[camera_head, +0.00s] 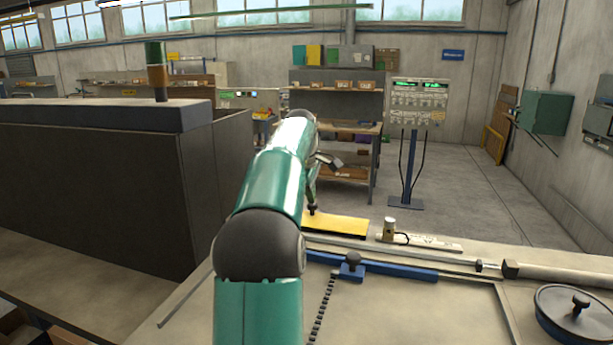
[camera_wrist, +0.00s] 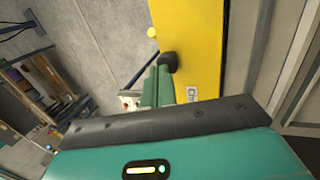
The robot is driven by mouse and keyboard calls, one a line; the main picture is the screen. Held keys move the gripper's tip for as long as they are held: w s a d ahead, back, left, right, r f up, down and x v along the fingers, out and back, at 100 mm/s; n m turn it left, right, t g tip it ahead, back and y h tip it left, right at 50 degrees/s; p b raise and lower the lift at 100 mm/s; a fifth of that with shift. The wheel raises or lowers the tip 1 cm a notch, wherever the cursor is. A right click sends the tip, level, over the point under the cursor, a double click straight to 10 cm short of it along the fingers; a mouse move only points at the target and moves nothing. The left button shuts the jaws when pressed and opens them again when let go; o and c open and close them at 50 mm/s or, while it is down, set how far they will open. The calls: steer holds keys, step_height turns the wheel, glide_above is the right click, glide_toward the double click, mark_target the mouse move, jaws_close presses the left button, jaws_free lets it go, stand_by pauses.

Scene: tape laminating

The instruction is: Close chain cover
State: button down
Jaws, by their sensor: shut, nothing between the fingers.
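The yellow chain cover (camera_head: 340,226) is a flat panel at the far edge of the bench in the head view. It fills the upper middle of the wrist view (camera_wrist: 200,35), with a partly hidden label starting "Ch". A dark round knob (camera_wrist: 168,62) stands on it near its edge. My gripper (camera_wrist: 160,78) has its green fingers shut and empty, right by the knob; I cannot tell whether they touch it. In the head view my arm hides much of the gripper, which points down at the cover's left end. I cannot tell the cover's exact tilt.
A dark chain (camera_head: 323,305) lies on the bench in front. A blue bar with a knobbed block (camera_head: 351,268) crosses the bench. A small cylinder (camera_head: 390,228) stands right of the cover, and a round lidded pot (camera_head: 580,315) at the right. A tall dark cabinet (camera_head: 90,190) blocks the left.

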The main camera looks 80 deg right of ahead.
steer(key=s+v, duration=0.1)
steer(key=v, duration=1.2)
steer(key=shift+w+r, duration=0.3)
steer(key=shift+w, duration=0.2)
steer(key=shift+a, duration=0.25)
